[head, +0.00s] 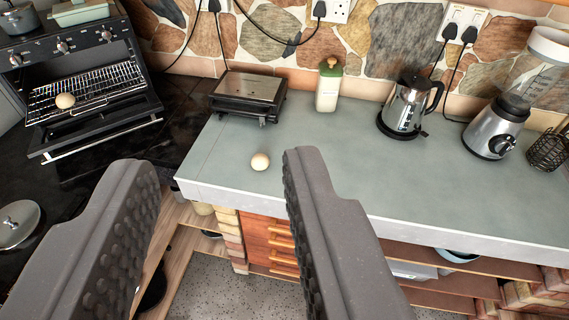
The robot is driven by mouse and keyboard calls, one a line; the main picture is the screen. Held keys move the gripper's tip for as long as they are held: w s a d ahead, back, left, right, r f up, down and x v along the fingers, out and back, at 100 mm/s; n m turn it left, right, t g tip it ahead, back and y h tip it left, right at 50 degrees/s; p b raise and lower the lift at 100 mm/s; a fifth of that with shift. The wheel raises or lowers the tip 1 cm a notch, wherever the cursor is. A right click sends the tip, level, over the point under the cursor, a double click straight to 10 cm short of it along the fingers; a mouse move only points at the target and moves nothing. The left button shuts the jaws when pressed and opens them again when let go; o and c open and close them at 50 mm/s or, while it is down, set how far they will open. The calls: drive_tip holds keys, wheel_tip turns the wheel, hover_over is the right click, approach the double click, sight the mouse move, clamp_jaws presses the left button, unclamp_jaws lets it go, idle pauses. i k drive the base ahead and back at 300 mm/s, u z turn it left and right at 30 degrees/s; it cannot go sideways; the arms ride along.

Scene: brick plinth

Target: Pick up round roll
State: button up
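A small round cream-coloured roll (260,161) sits on the grey-green countertop (330,160), near its front left corner. A second similar round roll (65,101) rests on the wire rack of the open oven at the left. My gripper (215,170) is open, its two dark grey fingers wide apart in the foreground. Nothing is between the fingers. In the picture the counter roll shows between the fingertips, nearer the right one, and beyond them. Both rolls are in plain view.
A black grill (248,94), a pale green bottle (328,85), a steel kettle (405,106) and a blender (496,128) stand along the back of the counter. The open oven door (100,135) juts out at the left. The counter right of the roll is clear.

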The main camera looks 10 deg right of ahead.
sight(260, 162)
drive_tip(key=z, duration=0.1)
drive_tip(key=i, duration=1)
drive_tip(key=u, duration=0.05)
